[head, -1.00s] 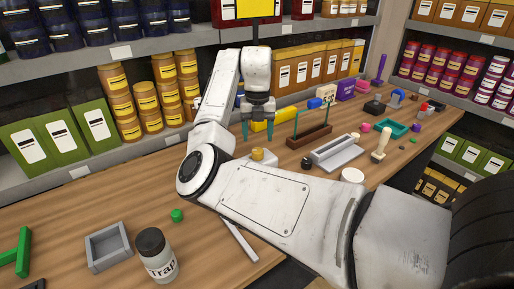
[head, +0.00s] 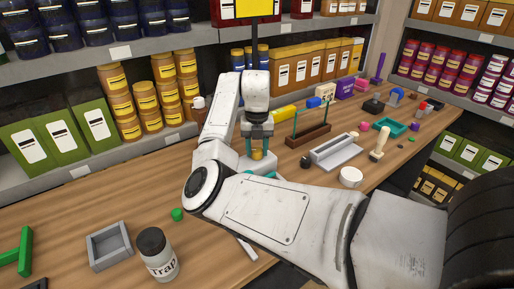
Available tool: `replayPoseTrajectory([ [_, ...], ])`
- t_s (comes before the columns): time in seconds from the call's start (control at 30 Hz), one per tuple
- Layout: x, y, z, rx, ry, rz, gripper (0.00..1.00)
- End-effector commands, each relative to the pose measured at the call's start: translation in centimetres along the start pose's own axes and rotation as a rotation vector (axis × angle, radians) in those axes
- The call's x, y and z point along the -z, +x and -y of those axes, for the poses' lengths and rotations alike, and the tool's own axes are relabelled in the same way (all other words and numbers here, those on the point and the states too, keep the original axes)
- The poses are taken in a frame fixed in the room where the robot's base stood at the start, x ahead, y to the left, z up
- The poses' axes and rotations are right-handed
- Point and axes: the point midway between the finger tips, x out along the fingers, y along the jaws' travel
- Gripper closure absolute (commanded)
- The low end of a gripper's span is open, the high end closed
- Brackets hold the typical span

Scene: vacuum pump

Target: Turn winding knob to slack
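A small gold knob (head: 257,154), which looks like the winding knob, sits on a pale grey block (head: 244,163) in mid-table, partly hidden behind my arm.
A brown rack with green posts (head: 308,135) and a grey tray (head: 335,151) stand close right of the gripper. A jar labelled Trap (head: 157,254), a grey square tray (head: 109,246) and a green piece (head: 177,214) lie front left. Stocked shelves close off the back.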

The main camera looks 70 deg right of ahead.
Motion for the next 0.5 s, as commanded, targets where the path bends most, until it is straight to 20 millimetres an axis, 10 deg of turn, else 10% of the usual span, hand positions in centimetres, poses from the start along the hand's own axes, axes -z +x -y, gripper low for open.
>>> replayPoseTrajectory([
  [0.5, 0.00, -0.07, 0.00, 0.000, -0.007, 0.000, 0.91],
])
